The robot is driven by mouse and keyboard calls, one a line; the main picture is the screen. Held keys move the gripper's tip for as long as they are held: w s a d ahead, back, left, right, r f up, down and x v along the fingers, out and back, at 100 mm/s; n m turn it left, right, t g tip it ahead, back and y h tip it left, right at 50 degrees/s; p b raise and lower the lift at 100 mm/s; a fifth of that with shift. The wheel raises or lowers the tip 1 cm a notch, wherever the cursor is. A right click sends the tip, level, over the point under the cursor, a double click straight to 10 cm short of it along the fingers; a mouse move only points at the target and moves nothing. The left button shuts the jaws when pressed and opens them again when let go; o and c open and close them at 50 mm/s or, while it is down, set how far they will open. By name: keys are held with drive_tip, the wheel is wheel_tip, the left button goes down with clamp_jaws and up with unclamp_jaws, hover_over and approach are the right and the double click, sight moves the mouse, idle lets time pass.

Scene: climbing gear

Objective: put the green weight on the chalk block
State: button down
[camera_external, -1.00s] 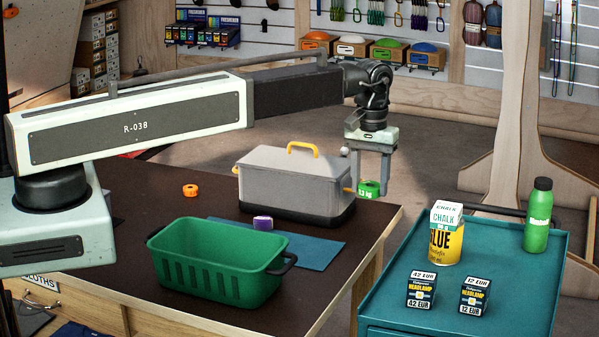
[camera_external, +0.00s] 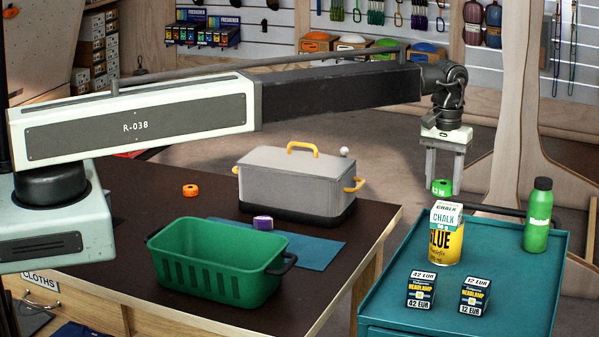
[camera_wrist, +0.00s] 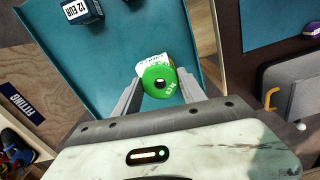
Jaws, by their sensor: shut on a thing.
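My gripper (camera_external: 442,183) is shut on the green weight (camera_external: 441,188), a green ring with "kg" lettering, and holds it in the air. The weight also shows between the fingers in the wrist view (camera_wrist: 155,91). The white chalk block (camera_external: 446,215) with green lettering sits on top of a yellow glue tin (camera_external: 445,246) on the teal cart. In the external view the weight appears just above the chalk block, with a small gap. In the wrist view the weight covers most of the chalk block (camera_wrist: 145,65).
The teal cart (camera_external: 385,318) also holds two headlamp boxes (camera_external: 421,290) (camera_external: 475,297) and a green bottle (camera_external: 538,216). On the dark table to the left are a grey cooler (camera_external: 290,188), a green basket (camera_external: 215,262), an orange ring (camera_external: 190,190) and a purple roll (camera_external: 263,223).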

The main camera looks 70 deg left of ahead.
sight(450, 182)
drive_tip(key=shift+w, duration=0.65)
drive_tip(key=f+b, duration=0.4)
drive_tip(key=shift+w, duration=0.3)
drive_tip(key=shift+r, duration=0.2)
drive_tip(key=shift+f, duration=0.15)
drive_tip(key=c, duration=0.7)
unclamp_jaws()
drive_tip(key=shift+o, duration=0.2)
